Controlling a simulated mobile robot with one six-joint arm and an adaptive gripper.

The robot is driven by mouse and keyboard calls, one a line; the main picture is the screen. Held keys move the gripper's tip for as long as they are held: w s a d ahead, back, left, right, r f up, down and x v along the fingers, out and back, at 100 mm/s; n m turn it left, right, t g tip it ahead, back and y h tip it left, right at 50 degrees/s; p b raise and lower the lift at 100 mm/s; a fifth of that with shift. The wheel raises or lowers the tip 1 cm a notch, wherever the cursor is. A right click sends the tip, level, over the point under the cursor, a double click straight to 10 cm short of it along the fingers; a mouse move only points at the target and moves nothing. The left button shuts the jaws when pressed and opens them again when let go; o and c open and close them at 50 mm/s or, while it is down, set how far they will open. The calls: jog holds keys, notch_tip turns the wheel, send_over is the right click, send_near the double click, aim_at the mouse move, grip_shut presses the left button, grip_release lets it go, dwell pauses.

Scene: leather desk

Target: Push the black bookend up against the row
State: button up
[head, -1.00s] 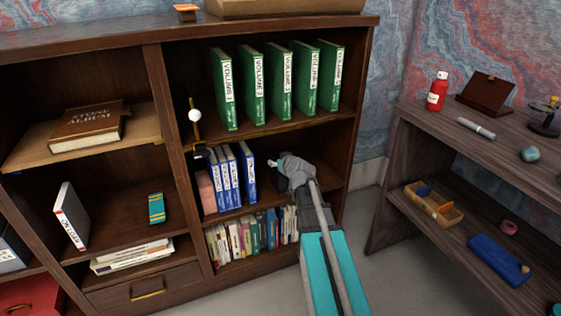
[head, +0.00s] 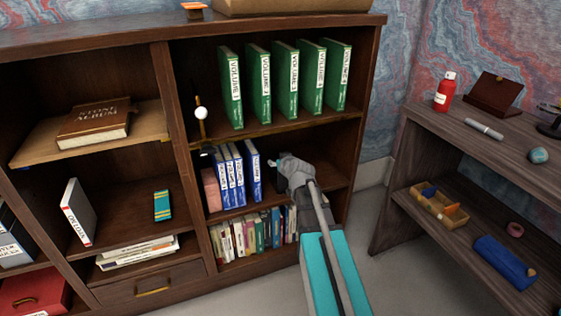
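A row of blue volumes (head: 229,178) stands on the middle shelf of the right bookcase bay, with a pink block (head: 211,190) at its left end. The rightmost blue volume (head: 253,172) stands a little apart from the others. My gripper (head: 271,164) reaches into this bay just right of that volume, with its tip pointing left. Its fingers are too small to tell open from shut, and I cannot tell whether it touches anything. I cannot make out the black bookend clearly; my gripper and arm cover part of the shelf there.
Green volumes (head: 287,82) stand on the shelf above, and a row of thin books (head: 240,236) fills the shelf below. A brass rod with a white knob (head: 201,113) stands at the bay's left upright. A wooden desk (head: 455,125) stands to the right.

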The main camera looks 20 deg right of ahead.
jog(key=a, duration=0.6)
jog(key=shift+a, duration=0.35)
dwell(2.5)
jog(key=o, duration=1.3)
jog(key=shift+c, duration=0.2)
jog(key=shift+s, duration=0.2)
